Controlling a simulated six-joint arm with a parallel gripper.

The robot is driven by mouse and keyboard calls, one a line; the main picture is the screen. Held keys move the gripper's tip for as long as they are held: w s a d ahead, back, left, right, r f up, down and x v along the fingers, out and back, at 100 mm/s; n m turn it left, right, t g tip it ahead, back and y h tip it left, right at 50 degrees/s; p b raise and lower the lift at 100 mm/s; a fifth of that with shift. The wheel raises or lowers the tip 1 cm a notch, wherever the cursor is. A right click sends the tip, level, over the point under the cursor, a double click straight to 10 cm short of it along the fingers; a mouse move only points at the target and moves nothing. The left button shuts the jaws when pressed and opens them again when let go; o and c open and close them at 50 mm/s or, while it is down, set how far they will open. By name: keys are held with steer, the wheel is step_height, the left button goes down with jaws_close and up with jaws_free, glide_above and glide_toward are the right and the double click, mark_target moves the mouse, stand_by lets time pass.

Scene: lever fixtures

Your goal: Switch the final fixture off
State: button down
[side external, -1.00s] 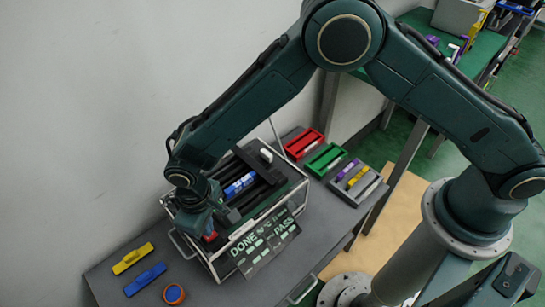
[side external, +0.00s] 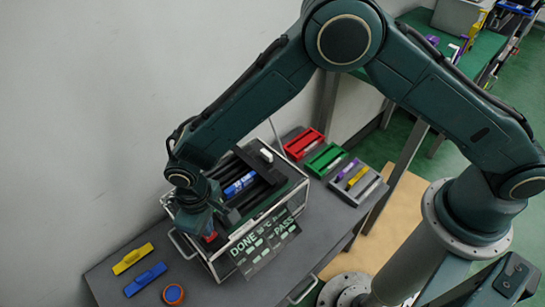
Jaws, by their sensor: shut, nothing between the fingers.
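An open metal-framed case (side external: 213,262) on the grey table holds a row of dark lever fixtures. One has a white handle (side external: 266,155) at the far end, one a blue handle (side external: 240,184) in the middle, and one a red handle (side external: 210,237) at the near end. My gripper (side external: 203,229) is shut and points down over the near end of the case, right by the red handle. The gripper hides most of the red lever, so I cannot tell its position or whether the fingers touch it.
A sign reading DONE and PASS (side external: 266,241) leans at the case's front. Yellow (side external: 132,258) and blue (side external: 146,279) pieces and an orange-and-blue round piece (side external: 173,294) lie at front left. Red (side external: 304,144), green (side external: 326,159) and grey (side external: 370,192) trays stand right of the case.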

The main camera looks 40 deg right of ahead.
steer(key=shift+f, duration=1.05)
stand_by(1.0)
steer(key=shift+r, duration=0.15)
steer(key=shift+r, duration=3.35)
